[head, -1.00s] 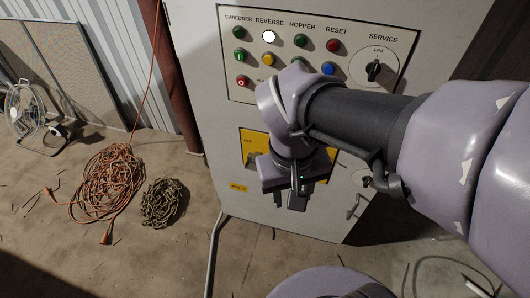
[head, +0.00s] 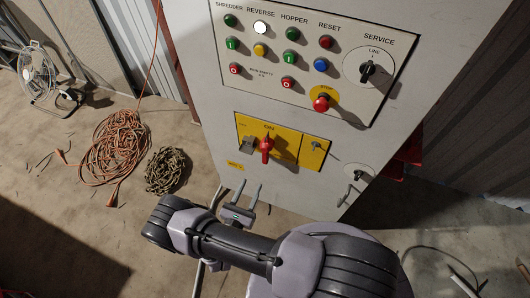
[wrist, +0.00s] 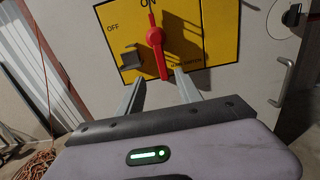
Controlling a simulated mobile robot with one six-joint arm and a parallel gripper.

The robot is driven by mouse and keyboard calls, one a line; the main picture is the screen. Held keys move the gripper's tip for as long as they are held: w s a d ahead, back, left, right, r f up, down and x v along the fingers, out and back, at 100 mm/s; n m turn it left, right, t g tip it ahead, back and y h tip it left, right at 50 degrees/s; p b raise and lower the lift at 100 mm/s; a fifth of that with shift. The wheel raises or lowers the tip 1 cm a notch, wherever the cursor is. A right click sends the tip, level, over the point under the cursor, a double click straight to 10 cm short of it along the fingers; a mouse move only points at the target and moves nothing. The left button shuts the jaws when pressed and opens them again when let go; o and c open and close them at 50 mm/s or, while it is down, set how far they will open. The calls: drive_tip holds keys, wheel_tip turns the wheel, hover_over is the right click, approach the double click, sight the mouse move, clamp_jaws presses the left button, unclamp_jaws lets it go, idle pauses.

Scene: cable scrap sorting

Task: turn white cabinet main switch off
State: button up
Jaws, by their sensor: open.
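The white cabinet (head: 212,112) stands in front of me. Its main switch is a red handle (head: 267,147) on a yellow plate (head: 287,153), and it also shows in the wrist view (wrist: 155,38). The handle points up at the ON mark, and OFF is marked to its left. A grey metal bracket or tab (wrist: 131,59) sits left of the handle on the plate. My gripper (head: 250,196) is below the yellow plate, open and empty, with its fingers pointing up toward it. In the wrist view the two fingertips (wrist: 158,88) lie below the handle, apart from it.
A button panel (head: 290,60) with a red stop knob (head: 321,103) is above the switch. A door handle (head: 352,190) is at the lower right of the cabinet. An orange cable coil (head: 115,146) and a chain pile (head: 166,170) lie on the floor at left.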

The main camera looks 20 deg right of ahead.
sight(264, 158)
drive_tip(key=b+x, duration=0.2)
drive_tip(key=x, duration=1.3)
drive_tip(key=shift+s, duration=0.1)
clamp_jaws()
drive_tip(key=shift+f, duration=0.1)
idle(0.5)
